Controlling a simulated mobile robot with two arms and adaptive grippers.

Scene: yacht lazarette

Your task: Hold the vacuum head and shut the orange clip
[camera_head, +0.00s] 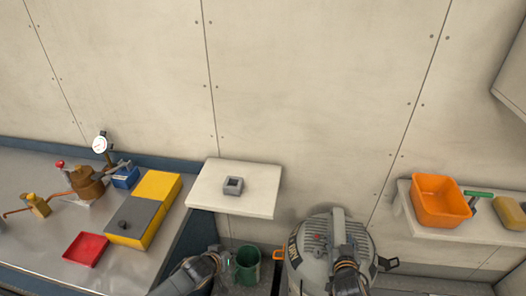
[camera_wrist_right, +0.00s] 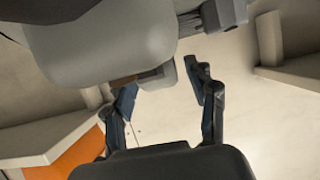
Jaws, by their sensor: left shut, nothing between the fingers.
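The grey vacuum head (camera_head: 308,247) sits on the vacuum at the lower middle of the head view. An orange clip (camera_head: 278,254) sticks out from its left side; I cannot tell how it is latched. A dark clip with an orange part (camera_head: 388,263) sticks out on the right side. My left gripper (camera_head: 224,256) is shut and empty, left of the vacuum beside a green cup. My right arm crosses the front of the vacuum head, hiding its fingertips there. In the right wrist view my right gripper (camera_wrist_right: 162,78) is open, fingers apart, near the grey head (camera_wrist_right: 100,45).
A green cup (camera_head: 246,263) stands between my left gripper and the vacuum. A white shelf (camera_head: 215,202) with a small grey block (camera_head: 233,186) is above. A left bench holds a red tray (camera_head: 86,249) and yellow box (camera_head: 157,186). A right shelf holds an orange bin (camera_head: 440,202).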

